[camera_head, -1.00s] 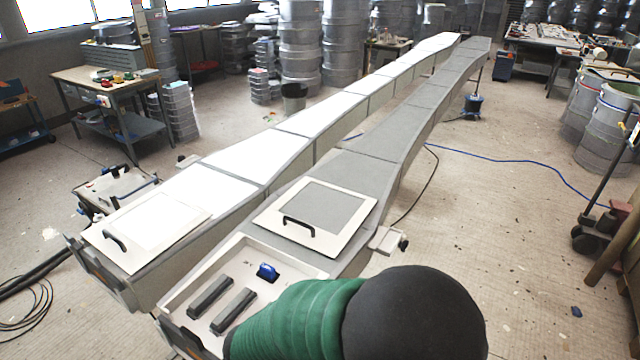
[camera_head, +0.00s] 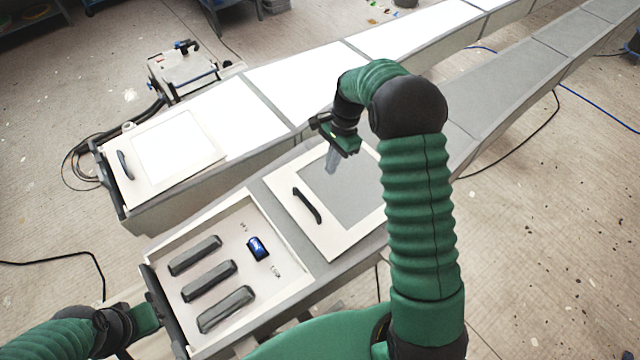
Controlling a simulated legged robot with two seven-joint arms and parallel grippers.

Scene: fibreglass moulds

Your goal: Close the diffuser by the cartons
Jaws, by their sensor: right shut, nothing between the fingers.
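Two cream-framed panels with black handles lie on the long moulds. One has a grey window (camera_head: 312,205) and lies on the near mould. The other has a white window (camera_head: 138,180) and lies on the far mould. I cannot tell which is the diffuser, and I see no clear cartons. Beside the grey-window panel is an open shallow tray (camera_head: 276,287) on the near mould's end. My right gripper (camera_head: 331,165) is shut and empty, pointing down over the grey-window panel, beyond its handle. I cannot tell whether it touches. My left gripper (camera_head: 147,318) is at lower left by the tray's end, its fingers hidden.
The tray holds three dark grey bars (camera_head: 208,280) and a small blue item (camera_head: 258,248). A wheeled cart (camera_head: 184,72) stands behind the far mould with hoses nearby. Cables lie on the floor. The floor at right is mostly free.

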